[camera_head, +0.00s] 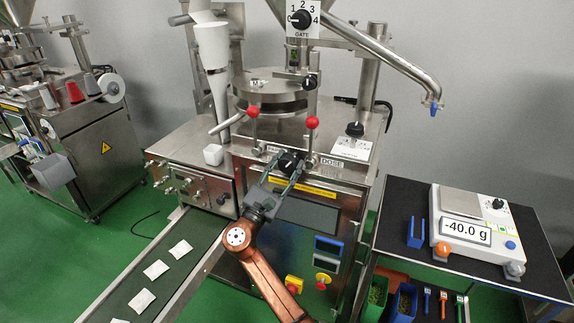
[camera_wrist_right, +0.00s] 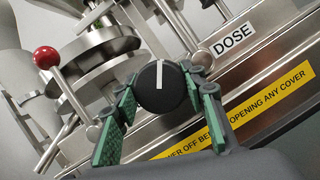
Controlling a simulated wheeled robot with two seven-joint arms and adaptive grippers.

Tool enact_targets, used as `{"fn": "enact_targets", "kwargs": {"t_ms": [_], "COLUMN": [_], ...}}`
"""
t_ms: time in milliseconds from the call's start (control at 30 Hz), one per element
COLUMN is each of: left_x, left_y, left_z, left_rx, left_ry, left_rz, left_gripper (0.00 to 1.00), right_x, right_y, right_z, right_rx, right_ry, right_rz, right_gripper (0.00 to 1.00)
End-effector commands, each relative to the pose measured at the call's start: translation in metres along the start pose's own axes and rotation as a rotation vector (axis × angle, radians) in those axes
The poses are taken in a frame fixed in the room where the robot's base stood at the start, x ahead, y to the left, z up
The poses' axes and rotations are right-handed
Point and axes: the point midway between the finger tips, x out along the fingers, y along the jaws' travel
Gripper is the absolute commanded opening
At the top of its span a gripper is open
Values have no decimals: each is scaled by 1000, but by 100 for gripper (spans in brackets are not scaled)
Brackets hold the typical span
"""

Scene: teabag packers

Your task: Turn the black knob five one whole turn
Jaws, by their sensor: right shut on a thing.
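A round black knob (camera_head: 289,161) with a white pointer line sits on the front of the steel machine, left of the DOSE label (camera_head: 332,162). My right gripper (camera_head: 287,166) reaches up to it from below, with one finger on each side, and is shut on it. In the right wrist view the knob (camera_wrist_right: 160,88) sits between the green-padded fingers of the right gripper (camera_wrist_right: 164,92). Its white line points nearly straight up in that view. My left gripper is not in view.
Two red ball levers (camera_head: 253,111) (camera_head: 312,122) stand above the knob. A GATE dial (camera_head: 301,20) and another black knob (camera_head: 355,129) are higher up. A conveyor (camera_head: 185,287) with teabags runs at lower left. A scale (camera_head: 462,222) reading -40.0 g stands on the right table.

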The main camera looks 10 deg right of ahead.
Motion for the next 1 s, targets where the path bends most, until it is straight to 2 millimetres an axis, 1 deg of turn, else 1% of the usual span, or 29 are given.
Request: {"fn": "enact_targets", "kwargs": {"t_ms": [167, 200, 433, 767, 867, 967, 1000], "left_x": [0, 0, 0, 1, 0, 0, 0], "left_y": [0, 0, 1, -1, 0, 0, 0], "left_z": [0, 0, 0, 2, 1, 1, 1], "left_rx": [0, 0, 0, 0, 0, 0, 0], "left_ry": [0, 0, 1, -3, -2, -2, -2], "left_rz": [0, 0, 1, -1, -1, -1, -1], "left_gripper": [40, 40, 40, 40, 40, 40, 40], "right_x": [0, 0, 0, -2, -11, -28, -36], "right_y": [1, 1, 0, 0, 0, 0, 0], "right_z": [0, 0, 0, 0, -1, -1, -2], "right_rx": [0, 0, -1, -1, -2, -1, 0], "right_ry": [1, 1, 0, 1, 2, 3, 3], "right_rz": [2, 2, 1, 1, 2, 2, 2], "right_gripper": [14, 40, 56, 56, 56, 56, 56]}}
